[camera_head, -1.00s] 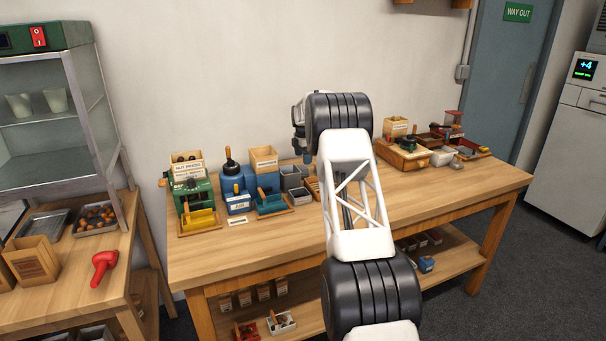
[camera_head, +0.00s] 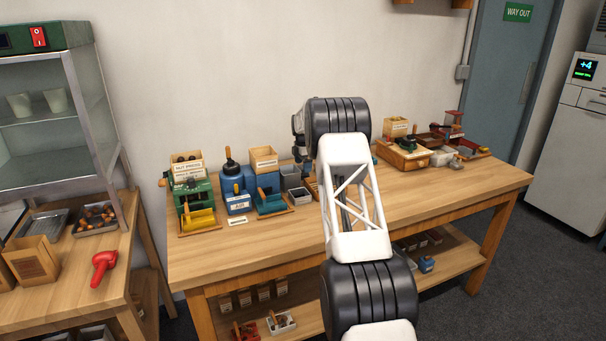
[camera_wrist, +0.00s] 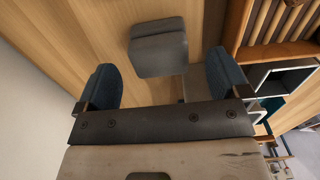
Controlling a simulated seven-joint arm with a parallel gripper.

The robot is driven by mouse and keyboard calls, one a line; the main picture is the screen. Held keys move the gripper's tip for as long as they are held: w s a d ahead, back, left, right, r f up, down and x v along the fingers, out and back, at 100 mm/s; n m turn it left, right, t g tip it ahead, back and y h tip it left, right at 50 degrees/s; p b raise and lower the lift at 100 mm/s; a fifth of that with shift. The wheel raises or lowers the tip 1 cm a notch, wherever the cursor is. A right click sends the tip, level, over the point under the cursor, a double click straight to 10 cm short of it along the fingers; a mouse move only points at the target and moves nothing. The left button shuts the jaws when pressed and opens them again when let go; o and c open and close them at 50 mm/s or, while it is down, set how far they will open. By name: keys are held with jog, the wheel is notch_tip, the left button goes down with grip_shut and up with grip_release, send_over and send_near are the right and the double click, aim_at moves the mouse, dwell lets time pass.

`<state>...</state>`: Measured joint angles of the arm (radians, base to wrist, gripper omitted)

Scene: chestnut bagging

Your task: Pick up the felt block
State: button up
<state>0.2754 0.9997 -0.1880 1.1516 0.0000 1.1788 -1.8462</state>
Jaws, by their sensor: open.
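A grey felt block (camera_wrist: 158,50) stands on the wooden bench in the wrist view. My gripper (camera_wrist: 164,85) is open, with blue-grey pads on its two fingers. The block is beyond the fingertips, roughly centred between them, and is not held. In the head view my arm hides the felt block, and only part of my gripper (camera_head: 299,130) shows beside the arm.
In the head view, blue and green devices stand left of my arm and a wooden tray (camera_head: 402,158) right. The bench (camera_head: 250,258) front is clear.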

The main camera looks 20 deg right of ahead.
jog(key=shift+f, duration=1.95)
jog(key=shift+c, duration=0.2)
jog(key=c, duration=1)
jog(key=shift+r, duration=5)
